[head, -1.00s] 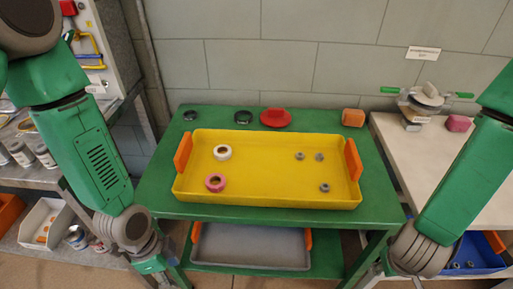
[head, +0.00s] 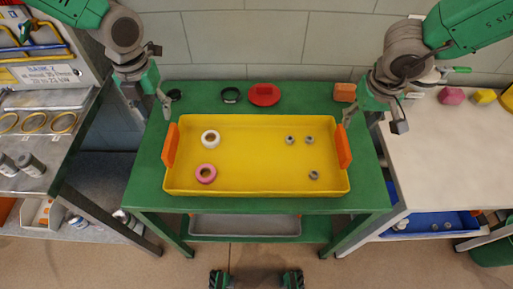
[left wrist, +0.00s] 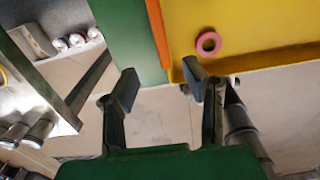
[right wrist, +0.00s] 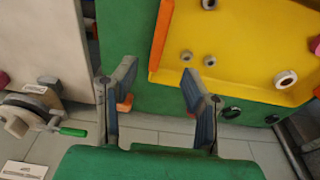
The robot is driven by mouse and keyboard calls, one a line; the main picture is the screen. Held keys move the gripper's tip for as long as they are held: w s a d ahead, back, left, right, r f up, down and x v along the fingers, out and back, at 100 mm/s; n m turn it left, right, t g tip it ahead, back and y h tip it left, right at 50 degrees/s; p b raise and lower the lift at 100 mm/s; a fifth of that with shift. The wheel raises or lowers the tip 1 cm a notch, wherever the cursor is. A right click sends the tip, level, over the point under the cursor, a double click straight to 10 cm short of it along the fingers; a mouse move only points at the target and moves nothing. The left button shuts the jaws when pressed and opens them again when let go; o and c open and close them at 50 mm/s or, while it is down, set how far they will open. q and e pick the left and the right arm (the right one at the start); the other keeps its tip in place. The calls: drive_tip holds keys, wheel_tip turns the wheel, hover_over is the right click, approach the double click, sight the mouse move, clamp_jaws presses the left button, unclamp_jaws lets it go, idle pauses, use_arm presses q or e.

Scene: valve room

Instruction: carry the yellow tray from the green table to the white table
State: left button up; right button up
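The yellow tray (head: 255,165) lies flat on the green table (head: 150,170). It has an orange left handle (head: 171,146) and an orange right handle (head: 343,147). Inside are a white roll (head: 210,138), a pink roll (head: 206,173) and three grey nuts (head: 290,140). The white table (head: 440,150) stands to the right. My left gripper (head: 150,110) is open and empty, above the table's back left, near the left handle. My right gripper (head: 372,118) is open and empty, above the right handle's back end. Both wrist views show spread fingers, apart from the tray.
A black ring (head: 231,95), a red object (head: 264,95) and an orange block (head: 345,92) sit behind the tray. The white table's front is clear; a pink object (head: 451,96) and a yellow block (head: 485,96) lie at its back. A grey tray (head: 245,225) is on the lower shelf.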

sight(169, 138)
drive_tip(key=shift+w+f, duration=0.1)
drive_tip(key=shift+f, duration=0.25)
use_arm(q)
drive_tip(key=f, duration=1.4)
drive_tip(key=shift+w+f, duration=0.2)
drive_tip(key=shift+w, duration=0.05)
use_arm(e)
drive_tip(key=f, duration=0.4)
drive_tip(key=w+f, duration=0.1)
drive_tip(key=f, duration=0.4)
drive_tip(key=w+f, duration=0.1)
drive_tip(key=f, duration=0.3)
drive_tip(key=shift+w+f, duration=0.2)
use_arm(q)
drive_tip(key=shift+c, duration=0.4)
use_arm(e)
drive_tip(key=shift+c, duration=0.4)
use_arm(q)
clamp_jaws()
use_arm(e)
clamp_jaws()
